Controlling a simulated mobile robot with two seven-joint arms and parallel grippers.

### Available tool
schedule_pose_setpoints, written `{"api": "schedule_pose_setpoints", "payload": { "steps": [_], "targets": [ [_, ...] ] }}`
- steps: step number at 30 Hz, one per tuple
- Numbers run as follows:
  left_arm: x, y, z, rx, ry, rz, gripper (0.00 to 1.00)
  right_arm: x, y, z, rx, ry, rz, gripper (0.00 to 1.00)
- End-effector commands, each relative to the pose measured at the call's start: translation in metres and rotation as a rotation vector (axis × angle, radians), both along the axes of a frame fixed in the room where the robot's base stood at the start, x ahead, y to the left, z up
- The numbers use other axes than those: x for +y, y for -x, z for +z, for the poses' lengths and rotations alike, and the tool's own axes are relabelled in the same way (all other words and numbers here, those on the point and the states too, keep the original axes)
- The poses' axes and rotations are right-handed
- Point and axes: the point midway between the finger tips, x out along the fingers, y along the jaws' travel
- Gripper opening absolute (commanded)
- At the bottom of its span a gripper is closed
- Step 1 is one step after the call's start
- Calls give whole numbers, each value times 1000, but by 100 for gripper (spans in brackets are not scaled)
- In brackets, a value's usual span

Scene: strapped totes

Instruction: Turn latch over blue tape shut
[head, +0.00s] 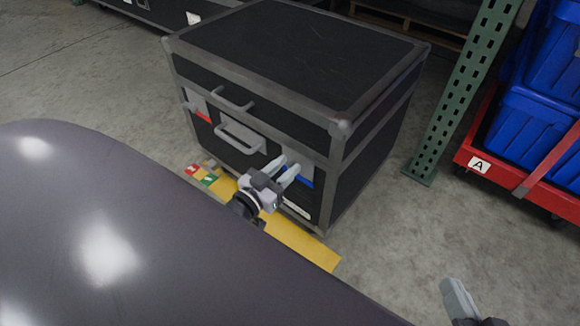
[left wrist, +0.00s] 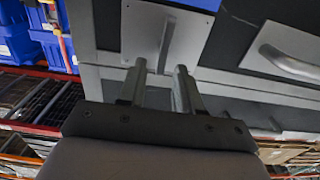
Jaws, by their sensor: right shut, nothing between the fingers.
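The black case (head: 270,100) with grey edging stands on the floor. On its front, at the right, blue tape (head: 302,182) lies just below a grey latch plate (head: 308,171). My left gripper (head: 286,168) is in front of this latch with its fingers apart. In the left wrist view, the latch plate (left wrist: 182,42) carries a thin grey lever (left wrist: 164,45) whose end lies between or just behind the two fingertips (left wrist: 160,72); contact cannot be told. Blue tape (left wrist: 205,4) shows at the top edge there. My right gripper (head: 455,298) is shut and empty, low at the right.
Another latch (head: 194,102) sits over red tape (head: 203,117) at the case front's left, with grey handles (head: 240,138) between. A green post (head: 460,90) and blue totes (head: 525,125) on a red base (head: 500,170) stand right. Yellow tape (head: 305,243) marks the floor.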

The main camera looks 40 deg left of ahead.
Motion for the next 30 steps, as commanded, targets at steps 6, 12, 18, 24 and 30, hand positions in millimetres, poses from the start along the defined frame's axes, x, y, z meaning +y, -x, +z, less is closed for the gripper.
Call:
{"api": "schedule_pose_setpoints", "payload": {
  "steps": [6,12,18,24,30],
  "targets": [
    [-2,-18,-1,0,1,0,34,-5,1,-1,-31,23,-9,0],
    [-2,-20,0,2,1,0,34,-5,1,0,-36,27,-10,0],
    [-2,-20,0,2,1,0,5,-5,1,0,-36,27,-10,0],
    [-2,-20,0,1,0,0,0,-5,1,0,-34,27,-10,0],
    [-3,-20,1,-1,-29,0,0,-4,1,3,-28,20,-7,0]
  ]
}}
